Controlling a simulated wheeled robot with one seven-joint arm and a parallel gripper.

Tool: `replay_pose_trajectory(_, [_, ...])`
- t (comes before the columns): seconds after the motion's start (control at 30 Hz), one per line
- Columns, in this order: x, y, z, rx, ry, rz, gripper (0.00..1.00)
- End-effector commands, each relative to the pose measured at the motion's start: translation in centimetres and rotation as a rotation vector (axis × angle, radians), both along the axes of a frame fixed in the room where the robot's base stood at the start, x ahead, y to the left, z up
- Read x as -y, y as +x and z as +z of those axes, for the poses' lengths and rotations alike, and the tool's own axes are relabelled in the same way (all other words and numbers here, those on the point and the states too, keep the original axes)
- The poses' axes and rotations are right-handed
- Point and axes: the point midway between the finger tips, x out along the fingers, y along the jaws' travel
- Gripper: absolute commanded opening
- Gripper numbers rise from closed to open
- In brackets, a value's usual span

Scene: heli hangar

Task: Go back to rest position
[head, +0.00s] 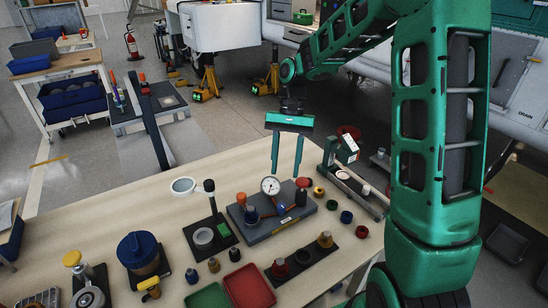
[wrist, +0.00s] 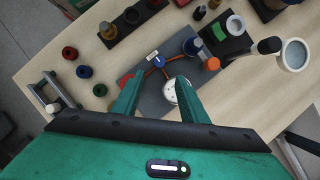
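My gripper (head: 287,158) hangs from my green arm above the back part of the workbench (head: 120,205), with its two fingers pointing down. The fingers are apart with nothing visible between them, and the wrist view also shows the gripper (wrist: 158,85) open. Below and in front of it, a grey plate (head: 264,228) carries a round dial gauge (head: 270,186), an orange-and-blue piece and several small pegs. In the wrist view the white dial (wrist: 170,91) shows between the fingers, partly hidden by one of them. I cannot tell whether the fingers touch anything.
A red tray (head: 248,287) and a green tray (head: 209,298) lie at the front of the bench. A blue-lidded jar (head: 139,252) stands left of them, a white bowl (head: 183,186) farther back. Small coloured rings lie to the right. A shelf cart (head: 68,90) stands behind left.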

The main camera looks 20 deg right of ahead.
Motion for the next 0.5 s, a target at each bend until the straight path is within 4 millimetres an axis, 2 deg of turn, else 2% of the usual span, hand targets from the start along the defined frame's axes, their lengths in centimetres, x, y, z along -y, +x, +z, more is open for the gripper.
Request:
replay_pose_trajectory(0.27, [0.7,-0.7,0.5,0.014,-0.013,0.000,0.40])
replay_pose_trajectory(0.37, [2.0,-2.0,1.4,0.039,-0.034,0.001,0.40])
replay_pose_trajectory(0.5, [4.5,-5.0,3.1,0.086,-0.075,0.005,0.40])
